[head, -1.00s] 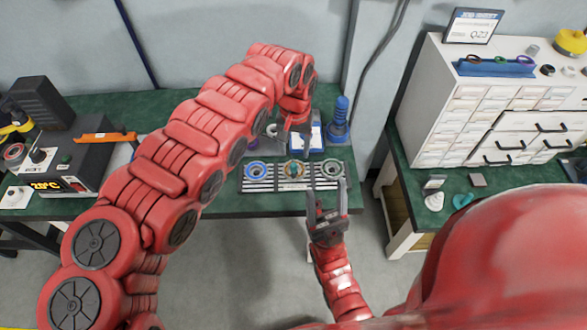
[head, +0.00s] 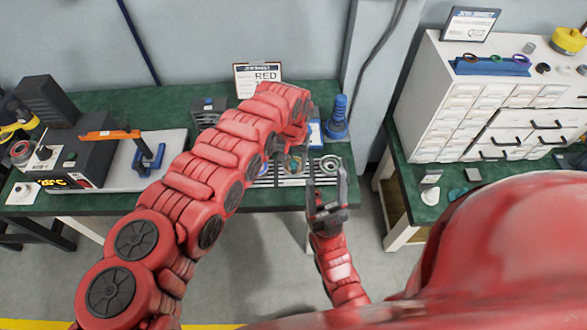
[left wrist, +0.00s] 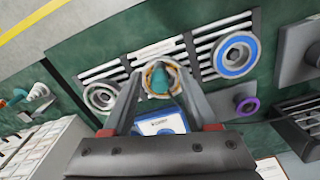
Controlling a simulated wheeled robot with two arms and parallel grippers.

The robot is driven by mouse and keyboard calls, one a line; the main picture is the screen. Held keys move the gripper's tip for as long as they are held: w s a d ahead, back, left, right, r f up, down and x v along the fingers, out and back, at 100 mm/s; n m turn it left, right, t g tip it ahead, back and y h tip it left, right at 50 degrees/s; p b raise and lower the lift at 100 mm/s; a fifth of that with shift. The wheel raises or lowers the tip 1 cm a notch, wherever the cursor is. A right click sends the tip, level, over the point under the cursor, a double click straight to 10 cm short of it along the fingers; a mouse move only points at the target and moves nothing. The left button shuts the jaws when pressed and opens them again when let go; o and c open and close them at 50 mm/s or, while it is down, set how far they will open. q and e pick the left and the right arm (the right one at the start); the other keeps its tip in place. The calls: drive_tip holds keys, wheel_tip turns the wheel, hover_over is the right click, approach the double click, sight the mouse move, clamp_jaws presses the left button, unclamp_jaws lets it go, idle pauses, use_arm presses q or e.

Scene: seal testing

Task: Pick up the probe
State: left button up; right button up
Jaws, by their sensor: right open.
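A teal cone-shaped piece, which I take to be the probe (left wrist: 159,82), stands in a brown-gold ring in the middle of a slotted grey plate (left wrist: 205,42). In the head view its top (head: 293,164) is partly hidden by my left arm. My left gripper (left wrist: 161,73) is over it, its fingers apart on either side of the teal piece; I see no clear contact. In the head view the left gripper is mostly hidden behind its own wrist. My right gripper (head: 327,176) is open and empty, in front of the table's front edge.
On the plate, a blue ring (left wrist: 236,56) and a grey ring (left wrist: 101,96) flank the middle one. A blue-and-white box (left wrist: 160,123) and a purple ring (left wrist: 247,106) lie close by. A blue bottle-like object (head: 338,118) stands behind. A white drawer cabinet (head: 480,105) stands right.

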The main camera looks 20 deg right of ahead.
use_arm(q)
clamp_jaws()
drive_tip(key=shift+r, duration=0.15)
idle(0.4)
